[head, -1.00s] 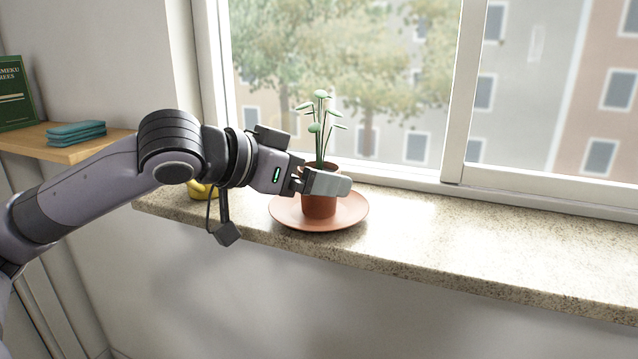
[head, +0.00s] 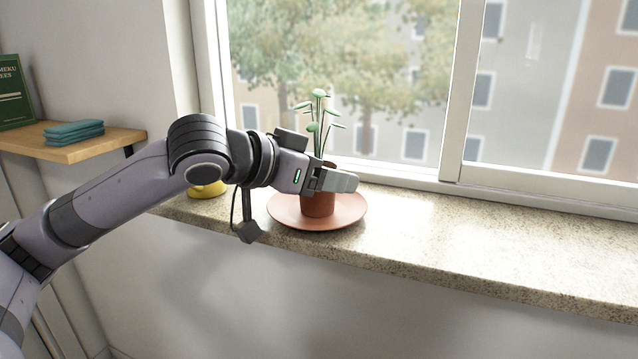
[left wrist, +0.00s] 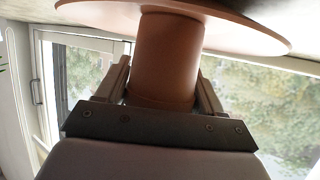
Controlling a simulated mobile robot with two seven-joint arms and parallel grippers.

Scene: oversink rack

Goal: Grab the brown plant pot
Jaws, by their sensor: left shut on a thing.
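The brown plant pot (head: 318,206) holds a thin green plant (head: 318,122) and stands upright on a round terracotta saucer (head: 345,212) on the windowsill. My left gripper (head: 335,181) reaches in from the left at the pot's upper part. Its near finger hides part of the pot. In the left wrist view the view is upside down: the pot (left wrist: 167,60) sits between the two fingers, and the saucer (left wrist: 245,28) is at the top. My left gripper is shut on the pot. My right gripper is not in view.
The speckled stone windowsill (head: 470,243) is clear to the right of the saucer. A yellow object (head: 206,190) stands left of the saucer, partly behind my arm. A wooden shelf (head: 100,145) at the left holds folded teal cloths (head: 73,132) and a green book (head: 14,92). The window frame (head: 400,180) stands behind.

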